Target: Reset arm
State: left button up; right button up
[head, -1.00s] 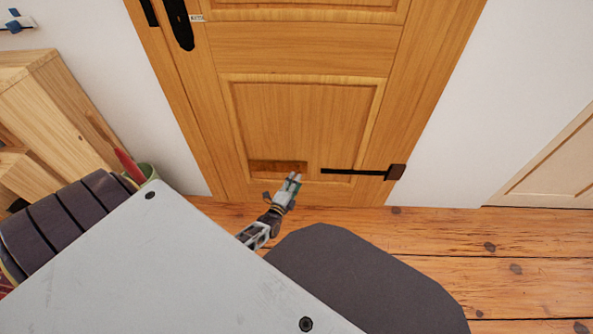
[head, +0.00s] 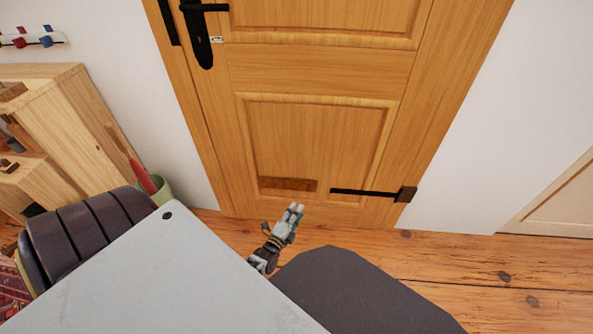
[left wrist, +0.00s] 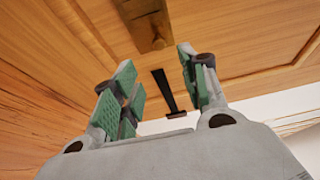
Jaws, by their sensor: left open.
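My left gripper (head: 294,211) shows low in front of the wooden door (head: 315,140) in the head view, just past the edge of the grey panel. In the left wrist view its green-padded fingers (left wrist: 155,88) stand apart with nothing between them. Through the gap the wrist view shows the door, a wooden block (left wrist: 148,25) on it and a black hinge strap (left wrist: 165,92). My right gripper is in neither view.
A black handle (head: 200,35) is at the door's upper left. A wooden cabinet (head: 65,125), a green pot (head: 160,190) and a dark ribbed object (head: 85,230) stand at left. Bare plank floor (head: 500,270) lies at right.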

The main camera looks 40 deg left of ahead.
pick_arm(q)
jog(key=shift+w+d, duration=0.1)
jog(key=shift+d, duration=0.05)
dwell(0.4)
jog(key=s+d+r+n+g+h, duration=0.1)
jog(key=d+r+n+g+h, duration=0.2)
jog(key=d, duration=0.4)
jog(key=d+r+n+g+h, duration=0.1)
jog(key=d+n+g, duration=0.25)
jog(key=d, duration=0.25)
jog(key=s+d+r+n+g+y+p, duration=0.1)
jog(key=s+d+r+n+g, duration=0.1)
jog(key=s+r+n+g, duration=0.5)
jog(key=shift+s+r+n+g+p, duration=0.4)
jog(key=shift+s+r, duration=1.75)
jog(key=shift+s, duration=1.95)
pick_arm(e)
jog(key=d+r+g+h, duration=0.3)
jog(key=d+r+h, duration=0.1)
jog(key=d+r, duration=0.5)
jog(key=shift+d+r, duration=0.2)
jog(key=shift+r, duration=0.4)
pick_arm(q)
jog(key=shift+d, duration=0.1)
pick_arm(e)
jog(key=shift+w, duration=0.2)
